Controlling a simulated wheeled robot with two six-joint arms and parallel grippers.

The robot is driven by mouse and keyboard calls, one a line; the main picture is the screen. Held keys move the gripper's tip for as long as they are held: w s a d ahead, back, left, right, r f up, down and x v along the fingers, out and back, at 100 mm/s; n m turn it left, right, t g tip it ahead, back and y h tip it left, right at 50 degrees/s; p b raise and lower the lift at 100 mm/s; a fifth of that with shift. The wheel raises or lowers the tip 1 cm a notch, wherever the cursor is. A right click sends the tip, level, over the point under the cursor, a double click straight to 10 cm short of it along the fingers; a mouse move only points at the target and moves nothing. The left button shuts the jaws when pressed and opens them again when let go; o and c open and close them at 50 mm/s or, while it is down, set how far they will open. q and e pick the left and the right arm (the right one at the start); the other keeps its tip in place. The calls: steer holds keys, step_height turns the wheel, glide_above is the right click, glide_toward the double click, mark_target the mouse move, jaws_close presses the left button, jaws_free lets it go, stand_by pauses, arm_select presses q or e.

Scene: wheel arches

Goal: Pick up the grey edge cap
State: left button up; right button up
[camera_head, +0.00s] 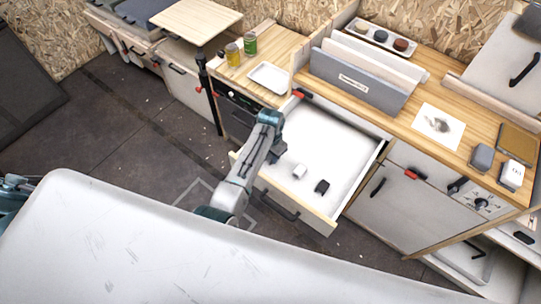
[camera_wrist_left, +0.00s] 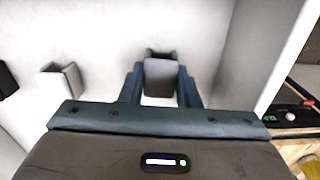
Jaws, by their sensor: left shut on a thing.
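The grey edge cap (camera_wrist_left: 160,76) is between the fingers of my left gripper (camera_wrist_left: 161,88) in the left wrist view. The fingers are shut on its two sides. In the head view my left gripper (camera_head: 277,154) reaches down into the open white drawer (camera_head: 335,145), at its left side. The cap is not clearly visible there. A white cap (camera_head: 299,171) and a black cap (camera_head: 321,187) lie apart on the drawer floor. Both also show at the left of the wrist view, the white one (camera_wrist_left: 62,80) and part of the black one (camera_wrist_left: 6,80). My right gripper is not in view.
The drawer's walls and front (camera_head: 290,208) surround the gripper. Two jars and a white tray (camera_head: 270,77) stand on the counter's left part.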

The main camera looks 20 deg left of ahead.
arm_select(q)
steer(key=shift+r, duration=0.1)
step_height(320, 180, up, 10)
steer(key=b, duration=0.2)
stand_by(0.3)
stand_by(0.4)
